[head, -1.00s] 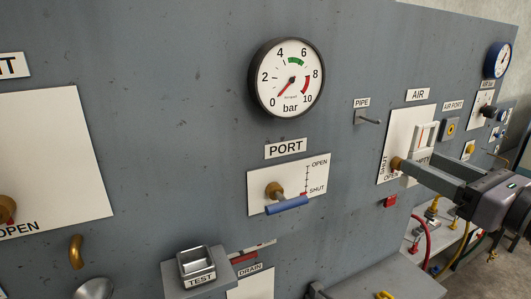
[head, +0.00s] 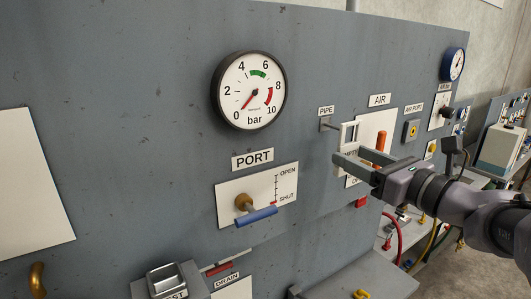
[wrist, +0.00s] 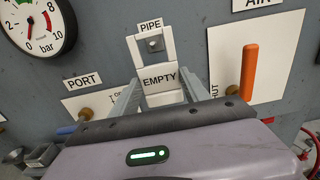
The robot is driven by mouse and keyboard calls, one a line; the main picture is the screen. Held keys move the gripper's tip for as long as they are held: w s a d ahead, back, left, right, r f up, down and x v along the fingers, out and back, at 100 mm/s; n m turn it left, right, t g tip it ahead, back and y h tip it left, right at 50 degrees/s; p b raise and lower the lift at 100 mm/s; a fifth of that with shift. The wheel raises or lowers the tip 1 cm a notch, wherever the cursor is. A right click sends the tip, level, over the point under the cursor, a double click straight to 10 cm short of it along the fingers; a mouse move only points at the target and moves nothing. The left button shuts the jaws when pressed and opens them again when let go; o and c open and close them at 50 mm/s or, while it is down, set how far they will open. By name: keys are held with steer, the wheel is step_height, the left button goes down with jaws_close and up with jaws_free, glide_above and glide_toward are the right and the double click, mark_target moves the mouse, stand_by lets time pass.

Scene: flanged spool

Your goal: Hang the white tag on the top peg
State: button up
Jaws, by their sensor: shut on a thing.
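The white tag (head: 351,151), marked EMPTY, is upright with an open window in its upper part. My gripper (head: 346,156) is shut on its lower part, in front of the panel. The peg (head: 328,125) juts from the panel under the PIPE label, just left of the tag in the head view. In the wrist view the tag (wrist: 159,77) stands between my fingers, and the peg's end (wrist: 154,44) shows inside the window. I cannot tell whether the peg passes through it.
The AIR plate with its orange handle (wrist: 249,72) is close to the right of the tag. The PORT valve's blue handle (head: 256,216) and the bar gauge (head: 249,91) are to the left. A grey ledge (head: 345,283) juts out below.

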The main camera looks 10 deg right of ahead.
mark_target(349, 155)
steer(key=shift+x, duration=1.5)
steer(key=shift+w+a+f, duration=0.25)
steer(key=shift+w+f, duration=0.2)
steer(key=shift+w, duration=0.15)
steer(key=o, duration=1.4)
